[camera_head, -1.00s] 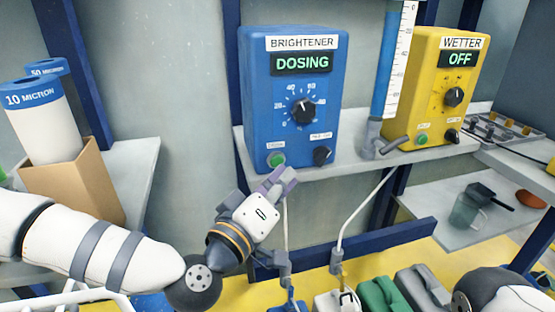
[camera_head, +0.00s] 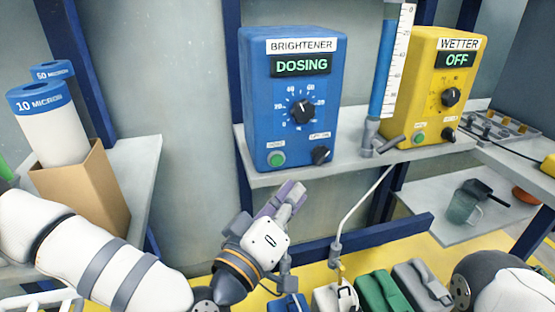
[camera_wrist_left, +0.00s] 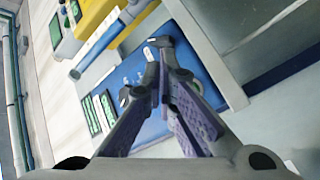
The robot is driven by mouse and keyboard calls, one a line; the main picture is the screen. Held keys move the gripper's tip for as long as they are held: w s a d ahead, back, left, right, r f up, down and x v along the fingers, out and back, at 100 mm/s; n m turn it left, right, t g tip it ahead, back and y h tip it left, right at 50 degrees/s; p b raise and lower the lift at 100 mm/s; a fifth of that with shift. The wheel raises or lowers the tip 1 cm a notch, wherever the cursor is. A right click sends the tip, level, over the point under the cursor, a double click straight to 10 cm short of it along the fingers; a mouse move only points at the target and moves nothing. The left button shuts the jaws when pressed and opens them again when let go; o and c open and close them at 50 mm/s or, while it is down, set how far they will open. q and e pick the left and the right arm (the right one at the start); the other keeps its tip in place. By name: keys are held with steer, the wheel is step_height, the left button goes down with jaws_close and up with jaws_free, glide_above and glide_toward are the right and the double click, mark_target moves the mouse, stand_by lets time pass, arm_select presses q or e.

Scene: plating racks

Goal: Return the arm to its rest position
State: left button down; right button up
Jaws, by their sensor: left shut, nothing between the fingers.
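My left gripper (camera_head: 292,196) is in front of and below the shelf that carries the blue brightener box (camera_head: 290,100). Its fingers are together with nothing between them, and they also show in the left wrist view (camera_wrist_left: 163,70). The gripper is apart from the box, lower than its green button (camera_head: 276,159). The box display reads DOSING. In the left wrist view the blue box (camera_wrist_left: 205,75) lies beyond the fingers. Part of my right arm shows at the lower right of the head view, but its gripper does not.
The yellow wetter box (camera_head: 440,85), reading OFF, stands right on the same shelf (camera_head: 350,165). Filter cylinders (camera_head: 50,120) and a cardboard box (camera_head: 85,190) are left. Several coloured containers (camera_head: 378,293) stand below right.

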stand_by(0.3)
arm_select(q)
steer(key=s+f+m+g+y+p, duration=0.1)
steer(key=s+f+m+g+p, duration=0.3)
steer(key=s+f+g, duration=1.15)
steer(key=s+a+f+g+y+p, duration=0.1)
steer(key=s+a+y, duration=0.3)
steer(key=s+a, duration=0.7)
steer(key=s+a+f+g+y+p, duration=0.2)
steer(key=s+a+f+y+p, duration=0.1)
steer(key=s+a, duration=0.9)
steer(key=s+f, duration=0.1)
steer(key=s, duration=0.4)
steer(key=shift+s+y, duration=0.25)
steer(key=shift+y, duration=0.15)
arm_select(e)
steer(key=w+r+t, duration=0.3)
steer(key=w+r, duration=0.5)
steer(key=r, duration=0.1)
arm_select(q)
steer(key=shift+f+g, duration=0.1)
steer(key=shift+g, duration=0.15)
arm_select(e)
steer(key=shift+r, duration=0.15)
stand_by(1.6)
